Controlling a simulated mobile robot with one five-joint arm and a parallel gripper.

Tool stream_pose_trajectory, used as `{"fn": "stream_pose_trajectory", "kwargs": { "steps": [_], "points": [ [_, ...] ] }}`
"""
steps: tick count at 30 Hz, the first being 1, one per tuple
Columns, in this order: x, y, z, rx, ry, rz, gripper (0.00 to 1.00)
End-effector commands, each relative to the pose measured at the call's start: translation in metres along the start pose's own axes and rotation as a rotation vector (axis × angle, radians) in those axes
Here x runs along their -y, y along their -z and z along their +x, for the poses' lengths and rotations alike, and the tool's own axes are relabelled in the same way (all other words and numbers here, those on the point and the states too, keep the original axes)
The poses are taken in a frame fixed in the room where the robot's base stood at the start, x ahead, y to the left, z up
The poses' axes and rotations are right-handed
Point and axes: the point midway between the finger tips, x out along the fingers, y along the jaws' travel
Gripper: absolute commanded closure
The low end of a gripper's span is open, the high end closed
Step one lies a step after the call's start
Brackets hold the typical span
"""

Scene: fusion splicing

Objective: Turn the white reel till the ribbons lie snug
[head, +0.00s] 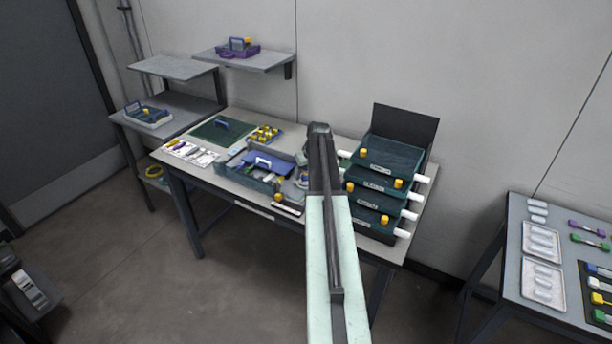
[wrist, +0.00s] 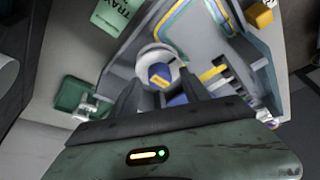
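The white reel (wrist: 154,55) shows in the wrist view as a pale ring inside a grey tray (wrist: 122,62), just beyond my fingertips. Blue, green and yellow ribbons (wrist: 178,22) run in a curve along the tray past the reel. My gripper (wrist: 158,88) is open, its two dark fingers apart on either side of a blue part with a yellow label (wrist: 160,78). I cannot tell whether a finger touches the reel. In the head view my arm covers the gripper, and the reel cannot be made out clearly.
A stack of dark green trays (head: 385,155) with white and yellow knobs stands right of my arm. A blue-handled tray (head: 232,172) and a green mat (head: 218,133) lie left on the table. A side table (head: 515,285) with parts is at right. Open floor lies in front.

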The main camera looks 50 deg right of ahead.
Motion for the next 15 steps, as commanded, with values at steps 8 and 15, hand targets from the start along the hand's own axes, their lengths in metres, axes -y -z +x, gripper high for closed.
{"fn": "stream_pose_trajectory", "kwargs": {
  "steps": [8, 15],
  "points": [
    [0.0005, 0.0002, -0.0003, 0.000, 0.000, -0.001, 1.00],
    [0.0013, 0.0002, -0.0003, 0.000, -0.012, 0.026, 1.00]
  ]
}}
